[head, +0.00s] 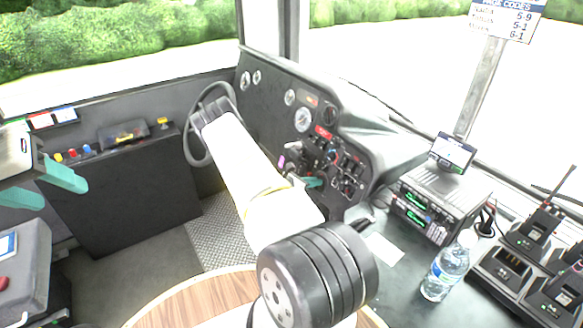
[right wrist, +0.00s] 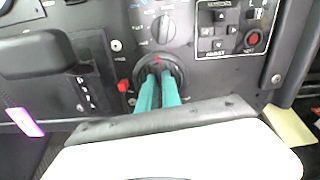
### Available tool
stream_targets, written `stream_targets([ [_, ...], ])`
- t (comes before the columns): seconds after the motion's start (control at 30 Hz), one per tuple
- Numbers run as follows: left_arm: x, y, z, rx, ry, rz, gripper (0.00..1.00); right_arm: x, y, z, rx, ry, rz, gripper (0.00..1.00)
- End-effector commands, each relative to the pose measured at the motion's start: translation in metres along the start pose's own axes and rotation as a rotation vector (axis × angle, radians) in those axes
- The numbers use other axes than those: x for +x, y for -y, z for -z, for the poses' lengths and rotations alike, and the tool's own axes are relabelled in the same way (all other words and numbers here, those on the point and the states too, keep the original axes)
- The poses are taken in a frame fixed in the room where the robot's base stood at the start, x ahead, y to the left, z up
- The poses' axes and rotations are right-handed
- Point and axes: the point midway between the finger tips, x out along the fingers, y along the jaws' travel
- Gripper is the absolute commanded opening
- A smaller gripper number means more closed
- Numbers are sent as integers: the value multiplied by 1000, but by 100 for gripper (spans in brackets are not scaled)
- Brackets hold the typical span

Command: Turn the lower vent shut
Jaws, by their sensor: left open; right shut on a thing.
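The lower vent (right wrist: 177,72) is a round black piece with a red mark at its top, set in the dark dashboard panel in the right wrist view. The teal fingers of my right gripper (right wrist: 158,92) are shut on its middle and hide part of its face. In the head view my right gripper (head: 314,182) is at the dashboard, largely behind my own arm, and the vent cannot be made out clearly there. My left gripper (head: 43,187) is open and empty at the far left, well away from the dashboard.
Another round knob (right wrist: 166,27) sits just above the vent, with a red button (right wrist: 123,86) to its left. The steering wheel (head: 190,140) stands left of the dashboard. A radio unit (head: 428,205) and a water bottle (head: 443,272) are on the right counter.

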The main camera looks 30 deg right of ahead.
Motion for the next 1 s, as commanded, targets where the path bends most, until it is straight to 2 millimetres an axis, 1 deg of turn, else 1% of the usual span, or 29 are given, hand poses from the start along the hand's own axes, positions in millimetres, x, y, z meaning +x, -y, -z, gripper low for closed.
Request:
stream_targets([
  [0.2,0,0,0,0,0,0,53,0,-2,-1,-194,2,1,0],
  [0.5,0,0,0,0,0,0,53,0,-3,0,-393,1,3,0],
  [0.7,0,0,0,0,0,0,53,0,-4,0,-468,1,4,0],
  [1.0,0,0,0,0,0,0,53,0,-4,0,-505,1,4,0],
])
